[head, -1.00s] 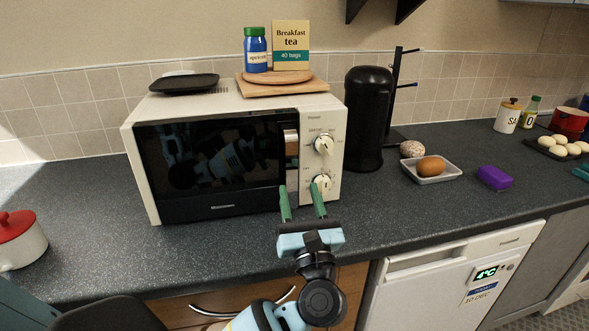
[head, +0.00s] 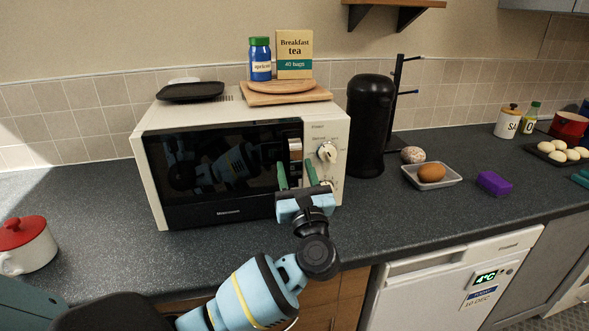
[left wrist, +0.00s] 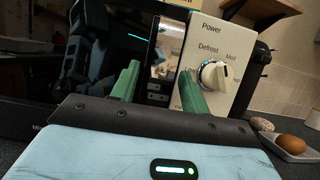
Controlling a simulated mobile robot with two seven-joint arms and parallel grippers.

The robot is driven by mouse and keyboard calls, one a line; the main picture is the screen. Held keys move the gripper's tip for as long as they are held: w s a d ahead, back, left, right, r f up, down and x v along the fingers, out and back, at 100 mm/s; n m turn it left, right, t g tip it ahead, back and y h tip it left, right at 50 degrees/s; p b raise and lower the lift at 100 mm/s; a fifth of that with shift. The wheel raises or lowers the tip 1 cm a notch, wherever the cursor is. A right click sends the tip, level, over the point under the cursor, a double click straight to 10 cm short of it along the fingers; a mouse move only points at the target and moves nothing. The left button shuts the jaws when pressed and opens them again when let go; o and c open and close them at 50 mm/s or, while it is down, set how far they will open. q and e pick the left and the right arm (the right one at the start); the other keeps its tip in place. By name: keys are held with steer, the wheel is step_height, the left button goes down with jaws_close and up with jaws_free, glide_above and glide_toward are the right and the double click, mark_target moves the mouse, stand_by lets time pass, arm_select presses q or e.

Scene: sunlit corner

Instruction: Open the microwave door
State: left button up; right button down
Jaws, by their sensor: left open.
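The white microwave (head: 165,120) stands on the counter with its dark glass door (head: 215,165) shut. Its upright metallic handle (head: 295,150) is at the door's right edge, beside the control panel with a dial (head: 327,152). My left gripper (head: 295,166) is open in front of the handle. Its green fingers appear on either side of the handle's line; whether they touch it I cannot tell. In the left wrist view the handle (left wrist: 170,45) shows between and beyond the fingers (left wrist: 158,72), with the power dial (left wrist: 214,75) to the right. The lower handle is hidden. My right gripper is out of view.
A black canister (head: 368,125) stands close on the right. A red-lidded pot (head: 27,250) is at left. Counter (head: 115,250) before the door is clear.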

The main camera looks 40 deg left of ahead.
arm_select(q)
steer(key=shift+w+a, duration=0.1)
jaws_close()
stand_by(0.3)
